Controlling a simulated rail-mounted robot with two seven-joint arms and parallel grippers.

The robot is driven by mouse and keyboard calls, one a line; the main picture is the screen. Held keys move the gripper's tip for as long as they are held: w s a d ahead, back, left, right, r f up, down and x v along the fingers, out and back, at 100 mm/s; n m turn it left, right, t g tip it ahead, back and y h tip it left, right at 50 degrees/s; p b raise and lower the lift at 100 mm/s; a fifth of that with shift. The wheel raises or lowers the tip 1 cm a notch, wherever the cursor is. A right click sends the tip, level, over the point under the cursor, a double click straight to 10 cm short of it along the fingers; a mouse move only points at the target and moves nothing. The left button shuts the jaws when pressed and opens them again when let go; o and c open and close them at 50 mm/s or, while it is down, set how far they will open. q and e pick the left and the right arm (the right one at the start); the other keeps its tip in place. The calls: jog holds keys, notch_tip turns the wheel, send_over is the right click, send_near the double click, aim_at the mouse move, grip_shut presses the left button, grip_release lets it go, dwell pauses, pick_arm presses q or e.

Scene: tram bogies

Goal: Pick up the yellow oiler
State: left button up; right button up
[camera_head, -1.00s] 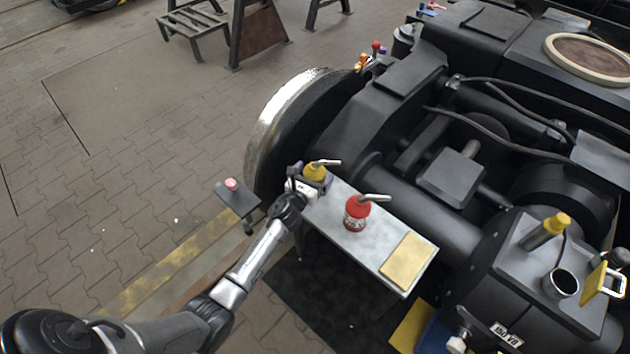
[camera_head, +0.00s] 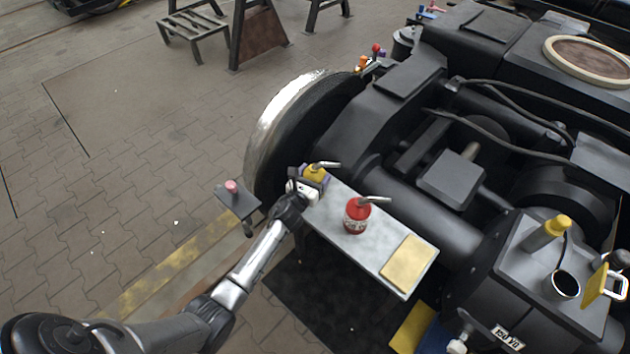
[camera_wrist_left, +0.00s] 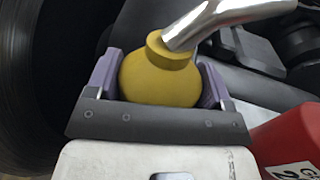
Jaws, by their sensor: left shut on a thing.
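The yellow oiler (camera_head: 315,172) with a silver spout is at the far left end of the grey metal shelf (camera_head: 372,258). My left gripper (camera_head: 308,180) is around its body. In the left wrist view the oiler's yellow body (camera_wrist_left: 160,80) sits between the two purple fingers, which are shut on it. Its metal spout points to the upper right. The oiler's base is hidden, so I cannot tell whether it touches the shelf. My right gripper is not in view.
A red oiler (camera_head: 356,216) stands on the shelf close to the yellow one. A yellow pad (camera_head: 408,262) lies at the shelf's near end. A large wheel (camera_head: 290,125) and the black bogie frame (camera_head: 370,125) rise behind. A small dark plate (camera_head: 236,198) stands to the left.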

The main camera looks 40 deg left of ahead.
aim_at(315, 166)
pick_arm(q)
jog(key=shift+r, duration=0.15)
notch_tip(315, 166, up, 9)
jog(key=p, duration=0.6)
jog(key=shift+p, duration=0.35)
jog(key=shift+r+p, duration=0.3)
jog(key=shift+r, duration=0.1)
